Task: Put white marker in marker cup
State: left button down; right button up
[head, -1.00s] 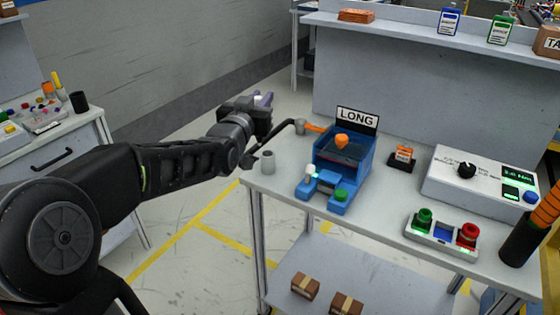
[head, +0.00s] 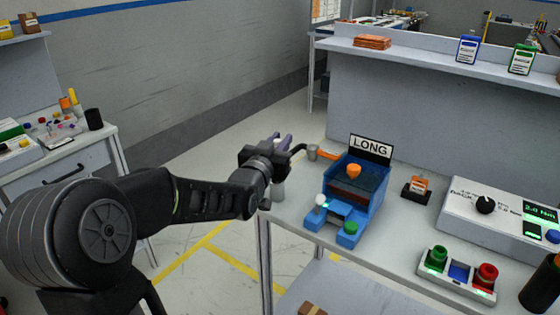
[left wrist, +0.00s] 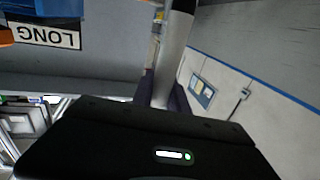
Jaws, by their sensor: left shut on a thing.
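My left gripper (head: 284,143) is shut on the white marker. In the left wrist view the marker (left wrist: 176,48) shows as a pale cylinder between the fingers, running up out of the frame. In the head view it is mostly hidden by the gripper. A small grey cup-like cylinder (head: 278,188) stands at the left corner of the bench, just below the gripper, its top hidden by the gripper. Whether the marker touches it cannot be told. A dark cup (head: 94,118) stands on the left table. My right gripper is not in view.
The blue fixture with the LONG sign (head: 370,148) stands close right of my gripper. An orange-and-grey tool (head: 318,153) lies beside it. The button box (head: 456,275) and white meter (head: 490,212) are farther right. Open floor lies left of the bench.

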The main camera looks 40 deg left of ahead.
pick_arm(q)
jog(key=shift+f, duration=0.25)
jog(key=shift+f, duration=1.9)
jog(key=c, duration=1.3)
grip_release()
jog(key=b+v, duration=0.1)
jog(key=v, duration=0.6)
jog(key=shift+s, duration=0.3)
jog(key=shift+d, duration=0.1)
